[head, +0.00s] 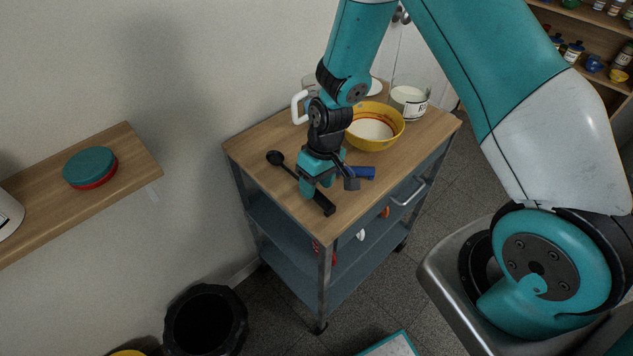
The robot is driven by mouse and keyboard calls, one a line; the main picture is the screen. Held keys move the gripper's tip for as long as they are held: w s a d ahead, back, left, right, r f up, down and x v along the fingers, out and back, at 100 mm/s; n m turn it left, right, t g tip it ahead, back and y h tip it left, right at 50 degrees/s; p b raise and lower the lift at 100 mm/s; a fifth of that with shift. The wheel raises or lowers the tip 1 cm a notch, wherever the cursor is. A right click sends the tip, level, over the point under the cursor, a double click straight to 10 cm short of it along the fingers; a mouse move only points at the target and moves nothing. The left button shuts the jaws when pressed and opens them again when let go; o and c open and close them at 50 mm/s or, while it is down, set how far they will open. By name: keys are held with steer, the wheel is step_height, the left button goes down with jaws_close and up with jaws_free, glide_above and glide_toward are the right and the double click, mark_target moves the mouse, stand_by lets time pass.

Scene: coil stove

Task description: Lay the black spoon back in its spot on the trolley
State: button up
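The black spoon (276,158) lies on the wooden top of the trolley (250,142), at its front left part. Its bowl points to the back left and its thick handle end to the front right. My gripper (329,187) is over the spoon's handle and hides the middle of it. Its fingers look spread apart, a teal one on the left and a grey one on the right. No object shows clamped between them. I cannot tell whether a finger touches the spoon.
A blue-handled item (362,172) lies just right of my gripper. A yellow bowl (386,138), a white-handled mug (297,107) and a glass jar (409,102) stand behind. A wall shelf (135,155) with a teal-and-red container is at left; a black bin (205,322) is below.

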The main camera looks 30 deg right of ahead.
steer(key=shift+r, duration=0.1)
steer(key=shift+r, duration=0.25)
step_height(320, 180, up, 12)
steer(key=d+b, duration=0.1)
steer(key=d, duration=0.1)
steer(key=s+a+r+n+y, duration=0.1)
steer(key=s+a+r, duration=0.3)
steer(key=s+r, duration=0.4)
steer(key=s+a+r+n+y, duration=0.1)
steer(key=s+a+r+n, duration=0.1)
steer(key=s+a+r, duration=0.2)
steer(key=s+r, duration=0.3)
steer(key=s, duration=0.5)
steer(key=shift+a+r+t, duration=0.25)
steer(key=shift+r+t, duration=0.05)
steer(key=shift+r, duration=0.1)
